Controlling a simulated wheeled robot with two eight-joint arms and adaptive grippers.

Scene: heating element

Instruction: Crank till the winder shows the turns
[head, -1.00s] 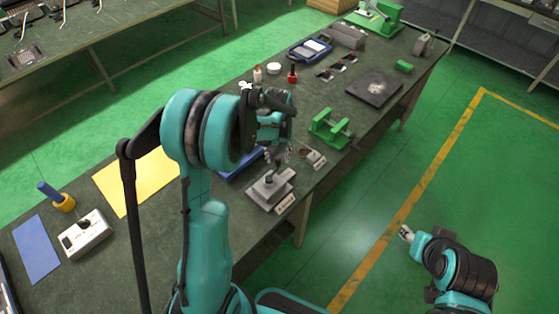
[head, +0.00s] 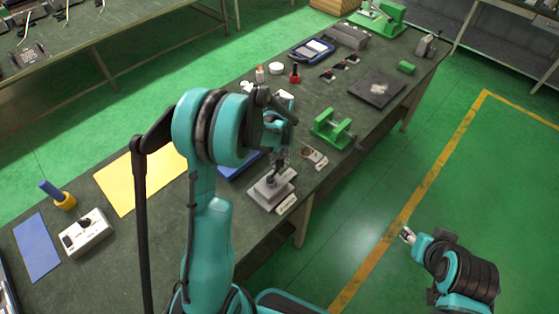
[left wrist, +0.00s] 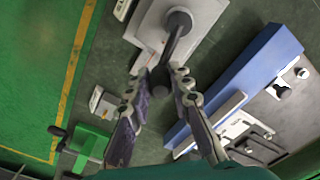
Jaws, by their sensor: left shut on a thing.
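The winder (head: 268,194) is a grey block on a plate near the front edge of the bench, with a pale label strip at its front. In the left wrist view its pale base (left wrist: 157,22) is at the top, with a dark crank arm (left wrist: 178,38) reaching down from a round hub. My left gripper (head: 276,160) is over the winder. In the left wrist view its fingers (left wrist: 160,88) are around the dark crank knob at the arm's lower end. The fingers hide part of the knob. My right gripper (head: 408,235) is over the floor, away from the bench; its fingers are too small to judge.
A blue-edged tray (left wrist: 244,72) lies close beside the winder. A green fixture (head: 331,128) and a small meter-like device (head: 314,158) are on the other side. A yellow sheet (head: 133,184) and a white switch box (head: 85,234) lie to the left.

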